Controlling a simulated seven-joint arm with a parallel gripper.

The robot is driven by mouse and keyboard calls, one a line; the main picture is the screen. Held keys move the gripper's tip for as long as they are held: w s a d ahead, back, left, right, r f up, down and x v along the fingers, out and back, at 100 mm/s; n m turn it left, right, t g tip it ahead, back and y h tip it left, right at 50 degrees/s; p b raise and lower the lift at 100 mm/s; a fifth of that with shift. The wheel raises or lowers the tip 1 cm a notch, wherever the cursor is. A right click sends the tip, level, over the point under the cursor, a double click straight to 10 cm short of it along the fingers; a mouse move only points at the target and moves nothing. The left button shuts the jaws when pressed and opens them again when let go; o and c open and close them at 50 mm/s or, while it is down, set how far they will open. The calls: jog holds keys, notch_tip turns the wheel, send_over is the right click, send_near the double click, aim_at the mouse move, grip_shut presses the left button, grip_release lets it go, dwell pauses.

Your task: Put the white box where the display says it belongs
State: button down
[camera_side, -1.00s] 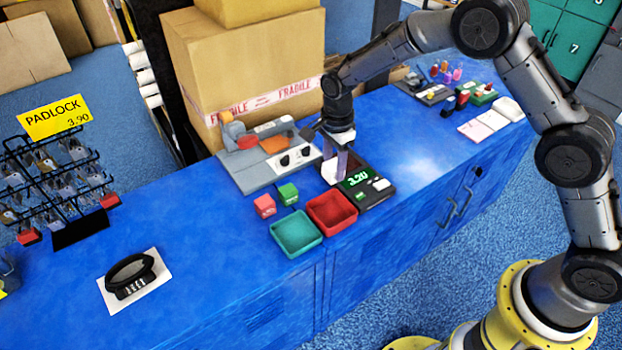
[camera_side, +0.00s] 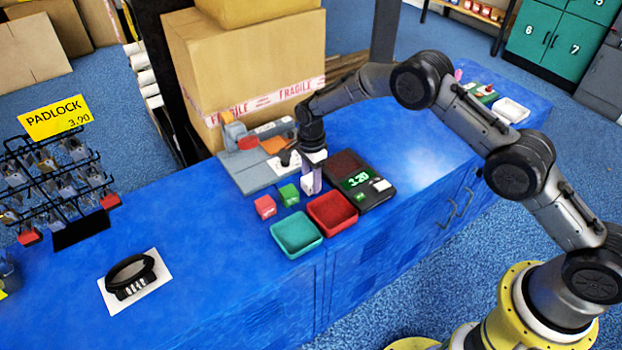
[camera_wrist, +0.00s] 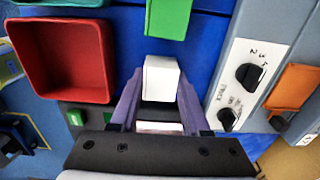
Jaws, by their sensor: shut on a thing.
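The white box (camera_wrist: 161,76) sits between the fingers of my gripper (camera_wrist: 160,105) in the wrist view; the gripper is shut on it. In the side view, my gripper (camera_side: 312,182) is just behind the red tray (camera_side: 332,210), right of the green box (camera_side: 289,194) and left of the scale. The fingers mostly hide the white box there. The scale (camera_side: 372,197) has a bare dark plate, and its display (camera_side: 357,180) reads 3.20 in green. A teal tray (camera_side: 297,233) stands left of the red tray. Both trays look empty.
A red box (camera_side: 265,206) sits left of the green box. A grey machine with black knobs (camera_side: 245,177) stands behind them. A large carton (camera_side: 245,70) is at the back. A black lock-like object (camera_side: 130,277) and padlock rack (camera_side: 55,180) are left.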

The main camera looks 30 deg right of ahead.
jog(key=shift+f, duration=0.15)
jog(key=shift+c, duration=1.9)
grip_release()
